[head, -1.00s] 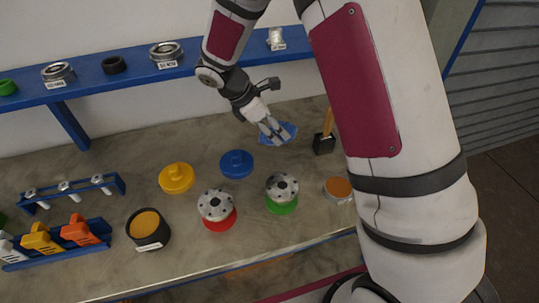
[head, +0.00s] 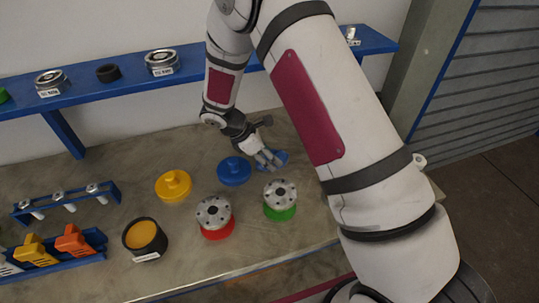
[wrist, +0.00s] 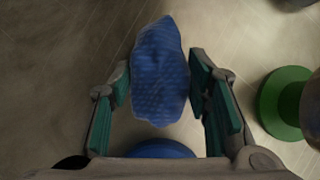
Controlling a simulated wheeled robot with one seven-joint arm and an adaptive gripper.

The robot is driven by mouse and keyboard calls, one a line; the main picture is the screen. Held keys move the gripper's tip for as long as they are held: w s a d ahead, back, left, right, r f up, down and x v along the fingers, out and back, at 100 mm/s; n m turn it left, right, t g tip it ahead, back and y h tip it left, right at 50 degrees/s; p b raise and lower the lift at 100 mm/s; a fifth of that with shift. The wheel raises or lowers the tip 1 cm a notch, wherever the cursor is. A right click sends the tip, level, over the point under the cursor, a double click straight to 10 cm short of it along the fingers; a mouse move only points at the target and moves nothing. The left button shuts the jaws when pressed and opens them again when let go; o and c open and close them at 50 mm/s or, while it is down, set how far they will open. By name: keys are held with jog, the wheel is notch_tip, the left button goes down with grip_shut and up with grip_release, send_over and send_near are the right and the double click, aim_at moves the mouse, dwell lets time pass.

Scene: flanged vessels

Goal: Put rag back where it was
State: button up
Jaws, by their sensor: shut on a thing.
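The blue rag (head: 281,157) is bunched between the fingers of my gripper (head: 266,160), over the bench just right of the blue lid. In the wrist view the rag (wrist: 160,85) hangs between the two green-padded fingers of my gripper (wrist: 159,78), which is shut on it. Bare grey bench shows around the rag there. I cannot tell whether the rag's lower edge touches the bench.
The blue lid (head: 234,171) and yellow lid (head: 173,185) lie to the left. Flanged vessels on red (head: 216,233) and green (head: 280,213) bases stand in front. A black pot (head: 144,238) and blue racks are further left. A blue shelf (head: 120,75) runs behind.

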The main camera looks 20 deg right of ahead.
jog(key=shift+f, duration=0.15)
jog(key=o, duration=1.1)
